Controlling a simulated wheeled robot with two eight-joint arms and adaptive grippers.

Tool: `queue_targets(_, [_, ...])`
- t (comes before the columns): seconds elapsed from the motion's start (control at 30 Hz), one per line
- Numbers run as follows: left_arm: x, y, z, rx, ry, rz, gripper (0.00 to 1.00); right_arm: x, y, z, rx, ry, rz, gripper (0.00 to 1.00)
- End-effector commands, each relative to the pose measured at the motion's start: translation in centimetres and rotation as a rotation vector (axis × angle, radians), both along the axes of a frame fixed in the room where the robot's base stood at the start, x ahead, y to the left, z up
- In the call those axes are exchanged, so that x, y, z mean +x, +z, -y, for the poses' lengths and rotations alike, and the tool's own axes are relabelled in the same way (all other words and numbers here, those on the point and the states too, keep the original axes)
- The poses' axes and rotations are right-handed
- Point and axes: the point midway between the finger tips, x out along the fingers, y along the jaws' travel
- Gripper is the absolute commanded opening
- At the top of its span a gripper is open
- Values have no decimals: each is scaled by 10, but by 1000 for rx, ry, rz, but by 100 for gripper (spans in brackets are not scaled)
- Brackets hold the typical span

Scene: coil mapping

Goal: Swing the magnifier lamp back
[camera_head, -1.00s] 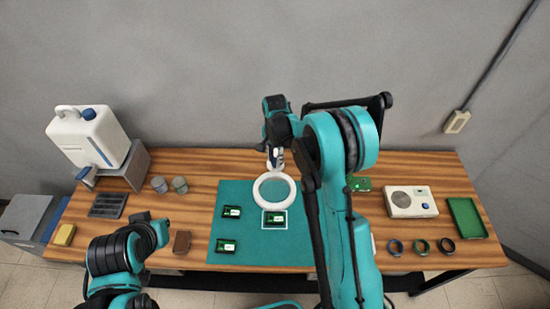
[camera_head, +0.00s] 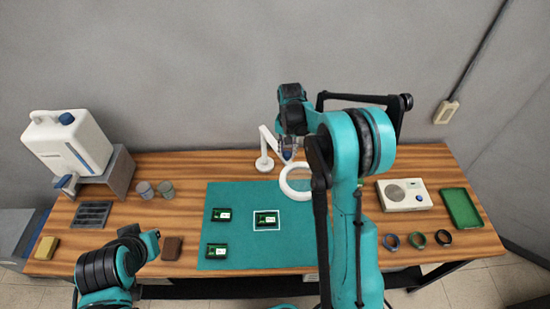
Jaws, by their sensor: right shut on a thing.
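The magnifier lamp is white. Its ring head (camera_head: 284,184) hangs over the upper right part of the teal mat (camera_head: 229,256), and its round base (camera_head: 264,164) stands on the table behind the mat. Part of the lamp's arm is hidden by my right gripper. My right gripper (camera_head: 288,154) is shut on the magnifier lamp, just behind the ring. My left arm is at the lower left over the table's front edge; its gripper's jaws do not show clearly.
Green boards lie on the mat, one (camera_head: 266,219) inside a white square outline. A white jug (camera_head: 68,145) on a grey stand and two cups (camera_head: 154,190) are at left. A white device (camera_head: 404,195), green tray (camera_head: 462,208) and several rings (camera_head: 416,239) are at right.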

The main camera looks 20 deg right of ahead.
Motion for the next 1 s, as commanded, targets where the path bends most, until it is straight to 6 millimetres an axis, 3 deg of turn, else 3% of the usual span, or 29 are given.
queue_targets(0.5, [0,-30,0,0,0,0,0,39,-1,86,-1,486,0,0])
queue_targets(1.0, [0,-29,0,0,0,0,0,103,1,135,-1,921,0,0])
